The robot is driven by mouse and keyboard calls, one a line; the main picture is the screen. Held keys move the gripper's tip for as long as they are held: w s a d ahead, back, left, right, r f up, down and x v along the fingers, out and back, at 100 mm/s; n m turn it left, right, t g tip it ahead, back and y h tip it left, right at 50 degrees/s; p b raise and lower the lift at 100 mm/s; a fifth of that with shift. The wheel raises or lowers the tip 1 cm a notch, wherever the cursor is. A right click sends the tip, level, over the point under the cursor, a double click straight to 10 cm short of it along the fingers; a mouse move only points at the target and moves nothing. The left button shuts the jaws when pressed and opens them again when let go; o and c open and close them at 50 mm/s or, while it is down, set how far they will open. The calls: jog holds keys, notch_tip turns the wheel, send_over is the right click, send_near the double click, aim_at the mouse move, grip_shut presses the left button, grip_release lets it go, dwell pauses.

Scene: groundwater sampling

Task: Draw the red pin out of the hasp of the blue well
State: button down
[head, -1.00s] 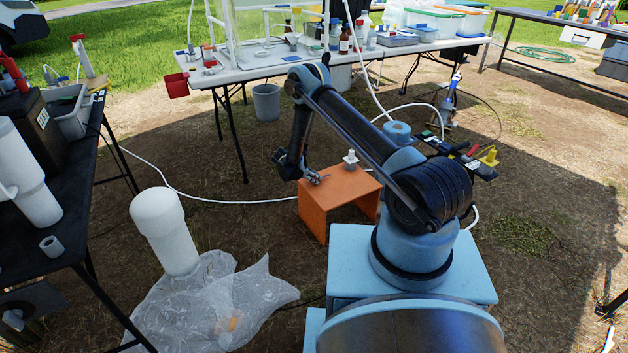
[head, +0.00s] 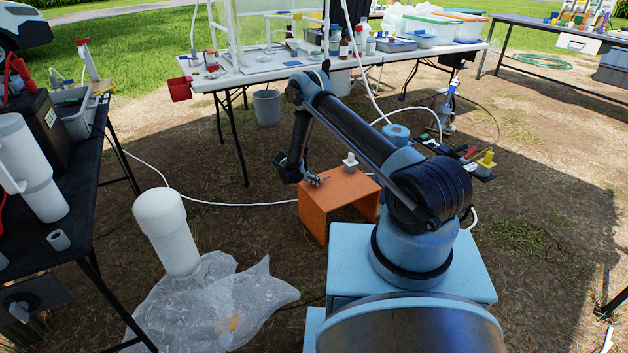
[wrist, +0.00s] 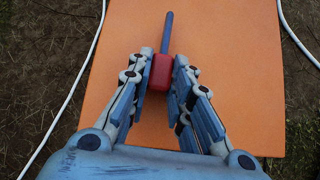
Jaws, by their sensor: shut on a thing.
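The red pin has a red block head (wrist: 161,72) and a thin blue-grey shaft (wrist: 167,32) in the wrist view. My gripper (wrist: 162,64) is shut on the red head, a finger on each side, with the shaft pointing away past the fingertips. The pin lies over the orange stand (wrist: 235,60); I cannot tell its height above it. In the head view my gripper (head: 313,180) is at the left edge of the orange stand (head: 313,215), and the pin cannot be made out. A light blue capped cylinder (head: 397,131), perhaps the blue well, stands behind my arm. No hasp is discernible.
A small white and grey fitting (head: 350,163) stands on the orange stand. A white capped pipe (head: 166,230) and a clear plastic sheet (head: 215,300) are at left. A white hose (head: 220,203) crosses the ground behind. Tables stand at left and back.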

jog(key=shift+s+d+f, duration=0.15)
jog(key=shift+s+f, duration=0.05)
jog(key=shift+f, duration=0.35)
jog(key=c, duration=1.4)
grip_release()
jog(key=shift+o, duration=0.2)
jog(key=shift+w+d+f, duration=0.1)
jog(key=shift+w+f, duration=0.05)
jog(key=shift+f, duration=0.15)
jog(key=shift+o, duration=0.7)
jog(key=shift+a+f, duration=0.15)
jog(key=shift+a, duration=0.15)
jog(key=shift+w+f, duration=0.1)
jog(key=shift+f, duration=0.15)
jog(key=shift+c, duration=0.3)
jog(key=shift+a, duration=0.1)
jog(key=shift+r, duration=0.3)
jog(key=shift+c, duration=0.4)
jog(key=v, duration=1.2)
